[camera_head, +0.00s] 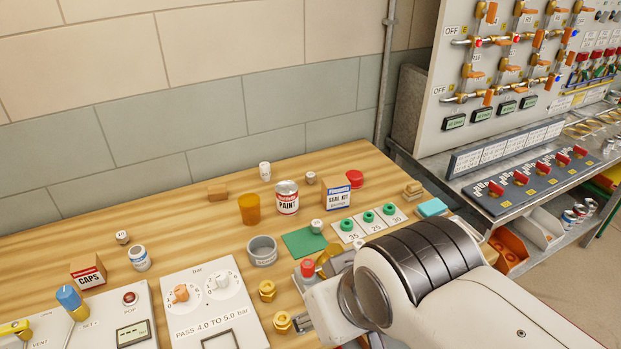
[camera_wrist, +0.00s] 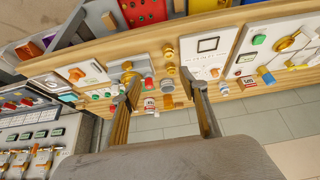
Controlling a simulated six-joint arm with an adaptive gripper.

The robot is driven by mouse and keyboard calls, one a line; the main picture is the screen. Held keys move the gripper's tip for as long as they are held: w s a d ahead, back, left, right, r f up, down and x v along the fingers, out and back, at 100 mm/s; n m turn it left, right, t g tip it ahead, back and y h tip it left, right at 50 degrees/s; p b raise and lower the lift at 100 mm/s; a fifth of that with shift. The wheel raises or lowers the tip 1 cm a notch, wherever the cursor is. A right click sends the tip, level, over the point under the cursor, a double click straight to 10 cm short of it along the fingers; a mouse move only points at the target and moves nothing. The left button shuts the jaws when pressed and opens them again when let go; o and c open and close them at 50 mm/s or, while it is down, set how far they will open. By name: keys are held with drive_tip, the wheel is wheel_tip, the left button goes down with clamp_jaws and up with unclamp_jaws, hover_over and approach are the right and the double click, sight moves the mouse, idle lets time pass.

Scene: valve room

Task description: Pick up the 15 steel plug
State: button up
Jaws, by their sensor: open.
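Several small grey plugs stand on the wooden bench in the head view. One plug (camera_head: 122,237) is at the left behind a small can. One plug (camera_head: 317,226) is by the green mat, and another (camera_head: 311,177) is behind the paint tin. Their markings are too small to read surely, so I cannot tell which is the 15 steel plug. My gripper (camera_wrist: 165,105) is open in the wrist view, its fingers apart above the bench. The paint tin (camera_wrist: 150,103) and orange cup (camera_wrist: 167,102) show between the fingers, below. I see nothing held.
The paint tin (camera_head: 287,198), orange cup (camera_head: 249,209), grey cup (camera_head: 263,250) and seal kit box (camera_head: 336,190) crowd the bench's middle. A CAPS box (camera_head: 88,272) and gauge panel (camera_head: 214,305) are at left front. Bare wood lies along the wall.

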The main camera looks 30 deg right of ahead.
drive_tip(key=w+d+r+m+t, duration=0.1)
drive_tip(key=w+d+r, duration=0.1)
drive_tip(key=w, duration=0.6)
drive_tip(key=w+d+r, duration=0.1)
drive_tip(key=w, duration=0.6)
drive_tip(key=m+t+h, duration=0.2)
drive_tip(key=h, duration=0.1)
hover_over(312, 174)
drive_tip(key=s+a, duration=0.2)
drive_tip(key=s, duration=0.4)
drive_tip(key=f, duration=1.7)
drive_tip(key=shift+w, duration=0.2)
drive_tip(key=shift+w+d+f+m, duration=0.15)
drive_tip(key=shift+w+d+m, duration=0.05)
drive_tip(key=shift+d+m, duration=0.1)
drive_tip(key=shift+f, duration=0.1)
drive_tip(key=shift+x, duration=1.2)
drive_tip(key=shift+a, duration=0.1)
